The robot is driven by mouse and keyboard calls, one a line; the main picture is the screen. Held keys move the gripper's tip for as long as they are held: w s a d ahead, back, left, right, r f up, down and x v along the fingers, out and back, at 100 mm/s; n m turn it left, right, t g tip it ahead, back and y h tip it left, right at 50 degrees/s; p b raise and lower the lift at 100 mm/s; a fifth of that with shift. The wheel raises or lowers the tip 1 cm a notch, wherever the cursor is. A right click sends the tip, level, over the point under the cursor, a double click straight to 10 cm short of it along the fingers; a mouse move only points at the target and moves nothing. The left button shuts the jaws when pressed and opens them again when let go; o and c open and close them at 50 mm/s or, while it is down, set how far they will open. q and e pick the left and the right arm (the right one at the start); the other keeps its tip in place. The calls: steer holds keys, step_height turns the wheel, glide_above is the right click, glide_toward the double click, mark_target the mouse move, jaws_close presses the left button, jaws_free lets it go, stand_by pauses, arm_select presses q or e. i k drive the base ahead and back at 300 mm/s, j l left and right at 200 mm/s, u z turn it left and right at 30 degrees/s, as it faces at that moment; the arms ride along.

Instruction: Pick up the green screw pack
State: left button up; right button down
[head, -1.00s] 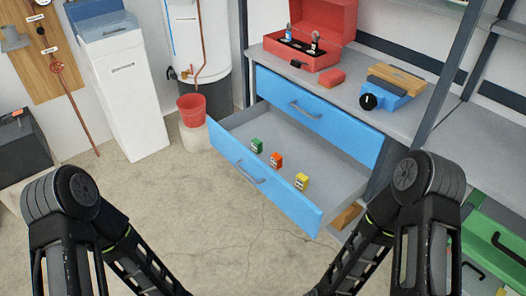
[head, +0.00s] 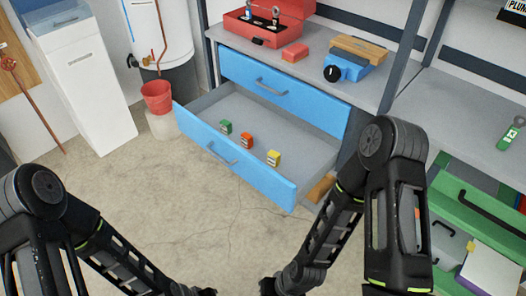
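The green screw pack (head: 226,127) is a small box standing in the open lower blue drawer (head: 270,182), near its left end. An orange pack (head: 247,141) and a yellow pack (head: 274,158) stand in a row to its right, in the same drawer. My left arm comes in at lower left and my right arm at lower right. Both arms bend down to the bottom edge, well in front of the drawer. Neither gripper's fingers show.
The closed upper blue drawer (head: 285,92) is above the open one. The bench top holds a red toolbox (head: 265,20), a red block (head: 295,52) and a blue tool (head: 347,67). A red bucket (head: 157,97) stands left of the drawer. A green drawer (head: 475,215) is at right. Floor in front is clear.

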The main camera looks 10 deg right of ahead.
mark_target(226, 127)
steer(key=j+z, duration=0.1)
steer(key=z, duration=0.3)
steer(key=i+j+z, duration=0.1)
steer(key=z, duration=0.35)
steer(key=j+z, duration=0.15)
steer(key=z, duration=0.25)
steer(key=i+j+z, duration=0.1)
steer(key=z, duration=0.3)
steer(key=j+z, duration=0.2)
steer(key=j, duration=0.35)
steer(key=j+z, duration=0.2)
steer(key=j, duration=0.3)
steer(key=k+j+z, duration=0.2)
steer(key=j, duration=0.35)
steer(key=j+z, duration=0.2)
steer(key=j, duration=0.3)
steer(key=k+j, duration=0.1)
steer(key=j, duration=0.15)
steer(key=k+j, duration=0.1)
steer(key=j, duration=0.2)
